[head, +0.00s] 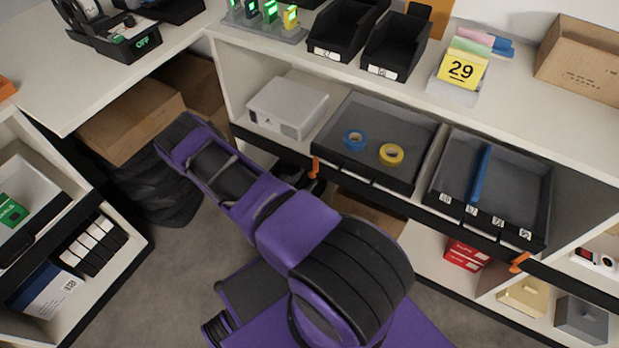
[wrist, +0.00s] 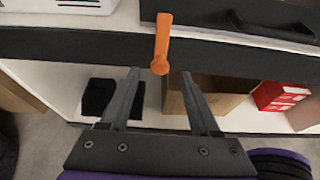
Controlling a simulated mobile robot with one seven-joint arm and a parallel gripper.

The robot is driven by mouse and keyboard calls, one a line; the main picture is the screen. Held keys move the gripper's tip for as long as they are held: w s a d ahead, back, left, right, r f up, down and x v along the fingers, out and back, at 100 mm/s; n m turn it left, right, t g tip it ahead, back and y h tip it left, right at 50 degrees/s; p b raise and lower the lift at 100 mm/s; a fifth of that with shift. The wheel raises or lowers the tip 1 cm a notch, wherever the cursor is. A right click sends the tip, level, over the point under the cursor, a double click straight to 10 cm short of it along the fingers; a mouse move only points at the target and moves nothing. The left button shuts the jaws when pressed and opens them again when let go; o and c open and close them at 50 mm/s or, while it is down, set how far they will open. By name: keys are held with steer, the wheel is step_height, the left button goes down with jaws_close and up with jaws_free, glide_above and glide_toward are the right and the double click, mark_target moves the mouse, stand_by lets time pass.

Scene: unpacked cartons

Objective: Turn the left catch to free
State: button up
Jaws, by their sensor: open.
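The left catch (wrist: 162,42) is an orange lever on the dark front rail of the shelf. In the wrist view its long arm points up from the round pivot end, leaning very slightly right. It also shows in the head view (head: 315,168), on the rail at the left of the grey trays. My gripper (wrist: 160,72) is open and empty, its two dark fingers spread left and right just below the catch. I see no contact with the catch. In the head view my gripper (head: 314,188) is small and partly hidden behind my arm.
A second orange catch (head: 518,263) sits further right on the rail. A grey tray (head: 345,108) holds blue and yellow tape rolls; another tray (head: 540,205) holds a blue bar. A white box (head: 288,105) stands at the left. Red boxes (wrist: 278,95) are below the rail.

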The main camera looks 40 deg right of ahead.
mark_target(311, 175)
steer(key=shift+x, duration=2)
jaws_close()
